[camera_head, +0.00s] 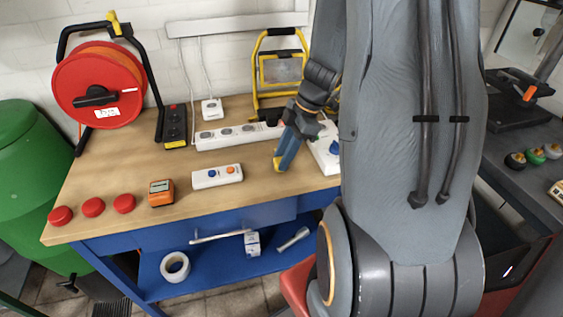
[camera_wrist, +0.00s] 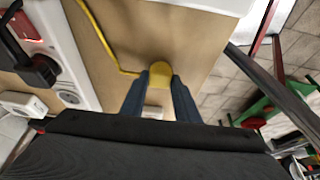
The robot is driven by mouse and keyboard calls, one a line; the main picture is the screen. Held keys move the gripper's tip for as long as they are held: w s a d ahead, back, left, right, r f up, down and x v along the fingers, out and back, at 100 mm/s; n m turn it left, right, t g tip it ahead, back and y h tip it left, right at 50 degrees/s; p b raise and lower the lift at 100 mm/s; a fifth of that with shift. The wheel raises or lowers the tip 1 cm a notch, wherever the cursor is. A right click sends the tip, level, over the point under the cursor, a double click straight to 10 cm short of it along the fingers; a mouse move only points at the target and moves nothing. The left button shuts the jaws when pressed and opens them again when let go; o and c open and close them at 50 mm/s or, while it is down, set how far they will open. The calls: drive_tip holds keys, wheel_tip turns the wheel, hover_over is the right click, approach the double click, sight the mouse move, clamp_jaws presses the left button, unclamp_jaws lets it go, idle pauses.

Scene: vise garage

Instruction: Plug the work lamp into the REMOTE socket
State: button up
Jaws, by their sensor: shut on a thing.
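My gripper (camera_head: 283,160) points down above the workbench, with its blue fingers shut on a yellow plug (camera_head: 277,163). The plug (camera_wrist: 161,73) also shows between the fingertips in the wrist view, with a yellow cord (camera_wrist: 96,28) running to its left. The work lamp (camera_head: 282,69), a yellow frame with a pale panel, stands at the back of the bench. A white power strip (camera_head: 240,134) with several outlets lies behind my gripper. In the wrist view, a dark plug (camera_wrist: 38,69) sits by a round outlet (camera_wrist: 70,98). No REMOTE label is readable.
A white box (camera_head: 217,176) with blue and orange buttons lies front left of my gripper. Another white unit (camera_head: 326,152) with a blue part is partly hidden by my arm. A red cable reel (camera_head: 98,84), an orange meter (camera_head: 161,192) and red discs (camera_head: 94,207) are left.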

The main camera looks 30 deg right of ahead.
drive_tip(key=shift+r, duration=0.15)
wheel_tip(320, 180, up, 10)
drive_tip(key=b, duration=0.2)
idle(0.4)
drive_tip(key=shift+s, duration=0.1)
